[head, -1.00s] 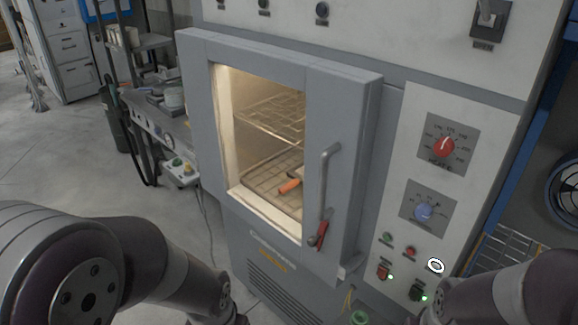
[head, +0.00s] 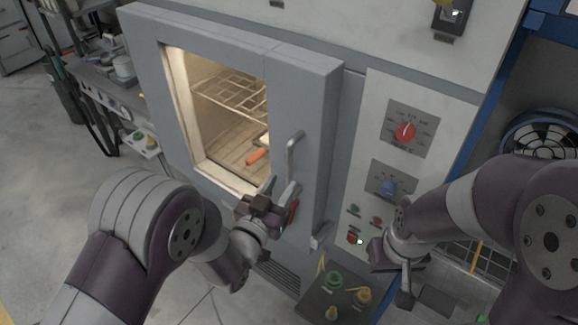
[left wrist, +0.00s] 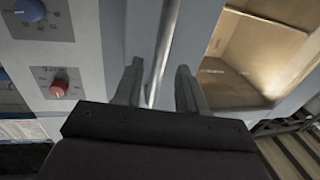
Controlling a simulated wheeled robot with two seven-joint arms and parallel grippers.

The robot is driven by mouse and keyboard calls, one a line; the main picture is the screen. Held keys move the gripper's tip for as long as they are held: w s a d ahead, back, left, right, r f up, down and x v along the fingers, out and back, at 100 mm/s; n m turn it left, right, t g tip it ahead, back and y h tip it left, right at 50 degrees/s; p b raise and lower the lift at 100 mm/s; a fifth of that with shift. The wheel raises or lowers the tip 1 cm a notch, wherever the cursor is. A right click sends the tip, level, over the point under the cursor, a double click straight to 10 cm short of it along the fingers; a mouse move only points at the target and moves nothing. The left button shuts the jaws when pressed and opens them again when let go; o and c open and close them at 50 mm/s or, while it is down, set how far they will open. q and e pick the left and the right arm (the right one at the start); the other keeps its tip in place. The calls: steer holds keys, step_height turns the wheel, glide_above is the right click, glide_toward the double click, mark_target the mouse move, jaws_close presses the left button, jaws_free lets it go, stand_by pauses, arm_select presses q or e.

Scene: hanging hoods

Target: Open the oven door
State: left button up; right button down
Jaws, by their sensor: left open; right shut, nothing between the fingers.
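The grey oven door (head: 230,45) has a lit window and looks closed against the oven. Its metal handle (head: 291,160) stands upright on the right side of the door. My left gripper (head: 279,188) is open at the handle's lower part. In the left wrist view the handle (left wrist: 163,50) runs between the two open fingers (left wrist: 158,90), and I cannot tell whether either finger touches it. My right gripper (head: 405,285) is shut and empty, below the control panel.
The control panel (head: 372,130) with a red knob (head: 405,131) and a blue knob (head: 388,187) is right of the door. Wire racks (head: 235,95) and an orange-handled item (head: 257,156) are inside the oven. A cluttered bench (head: 110,85) stands left. Floor at the lower left is clear.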

mark_target(288, 176)
arm_select(q)
steer(key=p+x, duration=0.1)
steer(key=x, duration=0.4)
jaws_close()
